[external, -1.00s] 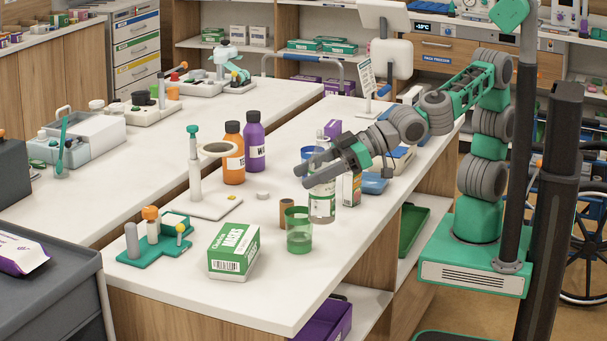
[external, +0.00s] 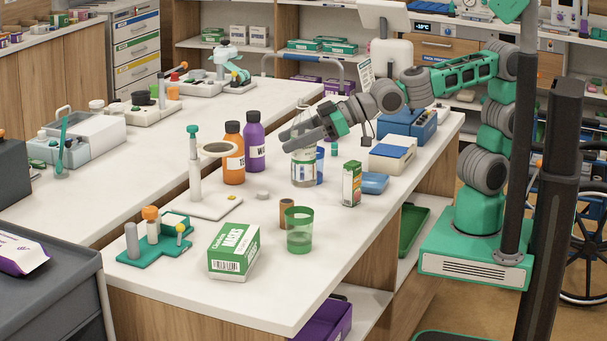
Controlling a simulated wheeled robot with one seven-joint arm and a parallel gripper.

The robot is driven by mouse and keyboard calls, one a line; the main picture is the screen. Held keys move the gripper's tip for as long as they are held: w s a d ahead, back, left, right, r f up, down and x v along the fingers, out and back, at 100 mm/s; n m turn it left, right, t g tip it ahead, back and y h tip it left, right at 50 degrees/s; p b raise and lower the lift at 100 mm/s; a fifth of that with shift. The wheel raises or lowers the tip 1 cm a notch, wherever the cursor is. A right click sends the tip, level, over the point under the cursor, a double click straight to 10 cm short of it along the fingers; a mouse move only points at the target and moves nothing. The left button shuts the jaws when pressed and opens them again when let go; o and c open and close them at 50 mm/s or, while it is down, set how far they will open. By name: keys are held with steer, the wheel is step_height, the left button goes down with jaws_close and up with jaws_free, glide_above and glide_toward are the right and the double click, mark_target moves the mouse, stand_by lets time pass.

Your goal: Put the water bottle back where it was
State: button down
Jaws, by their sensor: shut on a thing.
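The clear water bottle (external: 304,170) with a pale label is upright over the white counter, right of the purple bottle (external: 254,147). I cannot tell whether the bottle's base touches the counter. A blue cup (external: 320,165) stands just behind it, partly hidden by it.
An orange bottle (external: 233,154) stands at the left. In front are a green cup (external: 299,230), a brown cylinder (external: 286,212) and a mask box (external: 233,250). A small carton (external: 351,184) and a blue tray (external: 375,183) lie right. A ring stand (external: 196,175) stands left.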

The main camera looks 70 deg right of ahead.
steer(key=w+d+m+t+h+p, duration=0.1)
steer(key=w+d+p, duration=0.15)
steer(key=d, duration=0.65)
steer(key=w+d+m+h+p, duration=0.1)
steer(key=w+d, duration=0.2)
steer(key=d, duration=0.7)
step_height(320, 180, down, 15)
steer(key=shift+a, duration=0.3)
steer(key=shift+f+b, duration=0.15)
steer(key=shift+b, duration=0.2)
steer(key=c, duration=0.5)
jaws_free()
steer(key=v, duration=0.7)
steer(key=shift+s+d+p, duration=0.1)
steer(key=shift+s+p, duration=0.1)
steer(key=shift+p, duration=0.15)
